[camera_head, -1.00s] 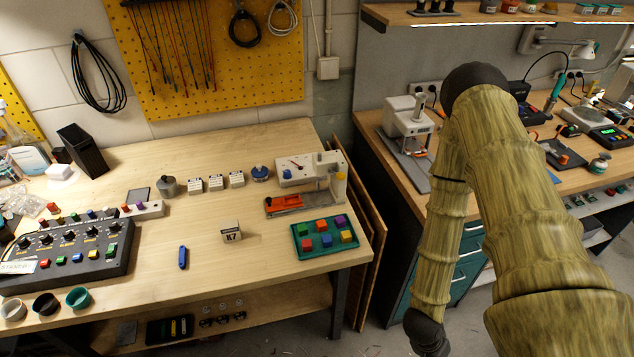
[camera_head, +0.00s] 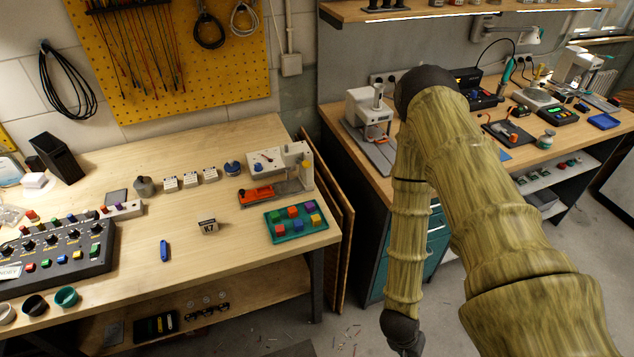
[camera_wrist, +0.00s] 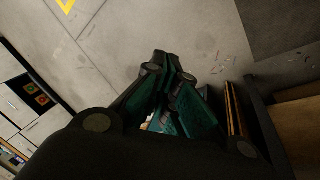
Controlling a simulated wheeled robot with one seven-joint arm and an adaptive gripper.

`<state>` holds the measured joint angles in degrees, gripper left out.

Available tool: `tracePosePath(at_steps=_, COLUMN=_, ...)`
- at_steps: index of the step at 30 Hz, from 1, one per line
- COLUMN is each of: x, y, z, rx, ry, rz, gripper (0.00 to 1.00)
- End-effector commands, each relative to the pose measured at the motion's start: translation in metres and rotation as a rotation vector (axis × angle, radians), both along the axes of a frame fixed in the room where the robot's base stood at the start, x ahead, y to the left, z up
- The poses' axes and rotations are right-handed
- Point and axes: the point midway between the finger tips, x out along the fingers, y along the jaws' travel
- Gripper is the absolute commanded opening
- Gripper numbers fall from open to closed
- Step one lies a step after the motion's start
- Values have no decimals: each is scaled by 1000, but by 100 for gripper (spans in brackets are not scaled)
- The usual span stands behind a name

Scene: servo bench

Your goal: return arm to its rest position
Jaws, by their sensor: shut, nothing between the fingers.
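My arm (camera_head: 455,170), with a wood-grain look and dark joints, stands folded at the right of the head view. It rises to a dark elbow, and its forearm hangs down to a dark joint (camera_head: 402,330) near the bottom edge. My gripper is out of the head view. In the wrist view my gripper (camera_wrist: 168,62) points over bare grey floor, its dark fingertips together and nothing between them. Its teal inner faces show below the tips.
The wooden workbench (camera_head: 130,250) is left of my arm, with a green tray (camera_head: 284,238) of coloured blocks near its right end. A second bench (camera_head: 347,158) stands behind my arm. Wood panels (camera_wrist: 236,112) show close to the gripper at right. Grey floor (camera_wrist: 205,40) is open ahead.

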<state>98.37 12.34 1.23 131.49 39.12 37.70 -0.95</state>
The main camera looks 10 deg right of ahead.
Motion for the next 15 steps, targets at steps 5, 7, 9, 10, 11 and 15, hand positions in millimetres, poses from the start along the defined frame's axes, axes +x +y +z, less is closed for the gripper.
tracePosePath(at_steps=5, x=7, y=11, z=3, rx=5, ry=-2, rz=32, gripper=0)
tracePosePath(at_steps=7, x=8, y=16, z=-2, rx=12, ry=-2, rz=56, gripper=0)
tracePosePath(at_steps=9, x=8, y=22, z=-10, rx=30, ry=-2, rz=100, gripper=0)
tracePosePath(at_steps=10, x=8, y=26, z=-14, rx=41, ry=-3, rz=127, gripper=0)
tracePosePath(at_steps=11, x=8, y=29, z=-19, rx=55, ry=-2, rz=158, gripper=0)
tracePosePath(at_steps=15, x=3, y=52, z=-41, rx=138, ry=-1, rz=334, gripper=0)
